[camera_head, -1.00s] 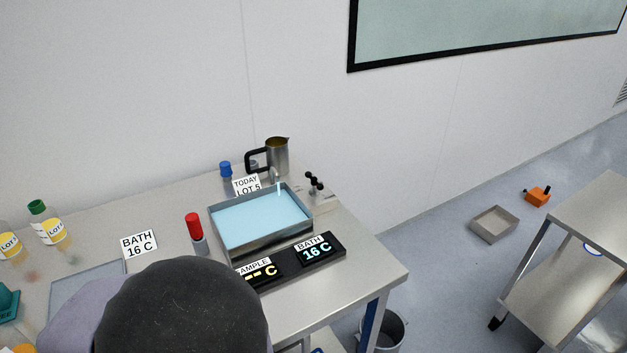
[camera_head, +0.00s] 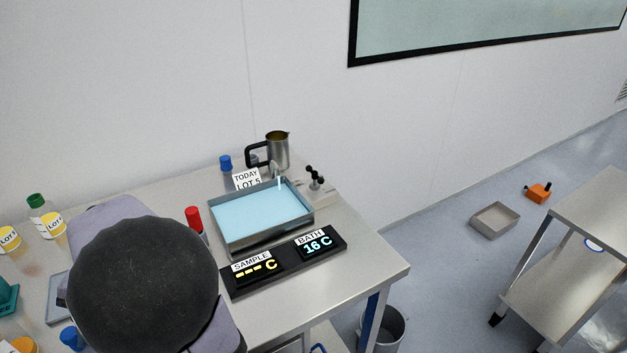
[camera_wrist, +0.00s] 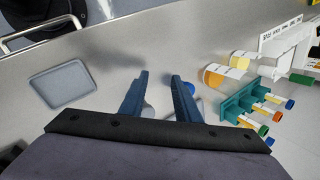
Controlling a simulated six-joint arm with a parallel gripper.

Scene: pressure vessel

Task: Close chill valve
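The chill valve seems to be the small fitting with a black knobbed handle (camera_head: 316,178) at the right back corner of the bath. The steel bath (camera_head: 262,245) holds pale blue liquid, and a thin stream appears to fall from a spout (camera_head: 276,172) at its back edge. My gripper (camera_wrist: 158,80) shows in the wrist view with its two blue fingers apart and nothing clearly between them. It is over another part of the table, away from the valve, which the wrist view does not show. My arm hides the gripper in the head view.
A display (camera_head: 284,262) reads bath 16 C and sample dashes. A red-capped bottle (camera_head: 194,218) stands left of the bath; a steel jug (camera_head: 277,150) stands behind. The wrist view shows a teal rack (camera_wrist: 243,103) with vials and a grey tray (camera_wrist: 62,84). The table's right front is clear.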

